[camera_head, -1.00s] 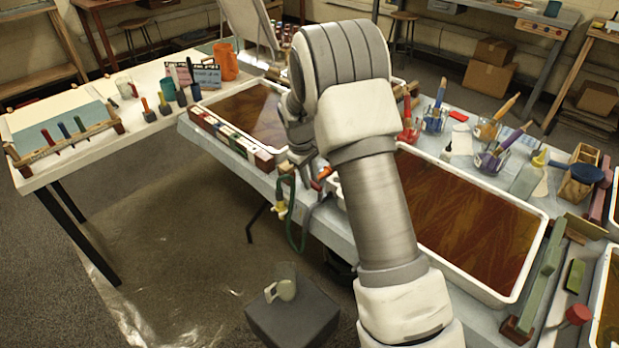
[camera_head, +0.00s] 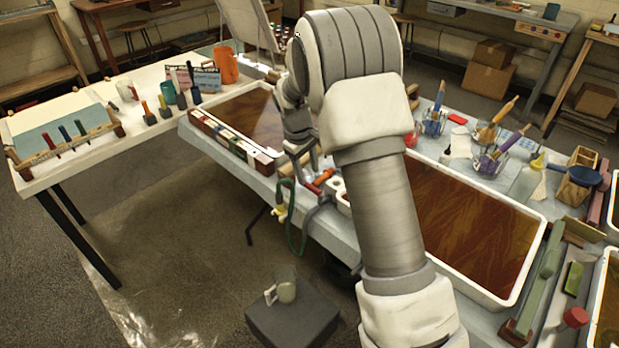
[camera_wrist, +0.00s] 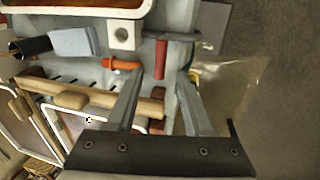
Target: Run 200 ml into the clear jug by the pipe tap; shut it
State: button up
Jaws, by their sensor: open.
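The clear jug (camera_head: 286,284) stands upright on a dark block below the table edge; I cannot read any level in it. Above it at the table edge is the pipe tap, with a yellow fitting (camera_head: 278,212) and a green hose loop (camera_head: 297,235). In the wrist view, my gripper (camera_wrist: 160,98) is open and empty, and a red bar (camera_wrist: 161,60), which looks like that handle, lies ahead of the gap between the fingers. I cannot tell whether the tap is running.
Marbling trays (camera_head: 538,238) of brown liquid fill the table, with jars of brushes (camera_head: 434,122) behind. A wooden rail (camera_wrist: 95,95) and an orange piece (camera_wrist: 121,64) lie close to the left finger in the wrist view. The floor left of the block is clear.

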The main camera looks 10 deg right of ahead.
notch_tip(320, 180, up, 12)
jog(key=s+a+p, duration=0.1)
jog(key=a, duration=0.1)
jog(key=shift+s+r+p, duration=0.15)
jog(key=shift+r+p, duration=0.1)
jog(key=shift+p, duration=0.1)
jog(key=s+d+r+m+t+y+p, duration=0.1)
jog(key=s+r+m+t+p, duration=0.2)
jog(key=s+r, duration=1.15)
jog(key=s+r+m+t+p, duration=0.1)
jog(key=s+r+m+p, duration=0.1)
jog(key=s, duration=1.5)
jog(key=shift+s+d+r+m+y+p, duration=0.25)
jog(key=shift+m+y+p, duration=0.15)
jog(key=shift+m+p, duration=0.5)
jog(key=shift+w, duration=0.1)
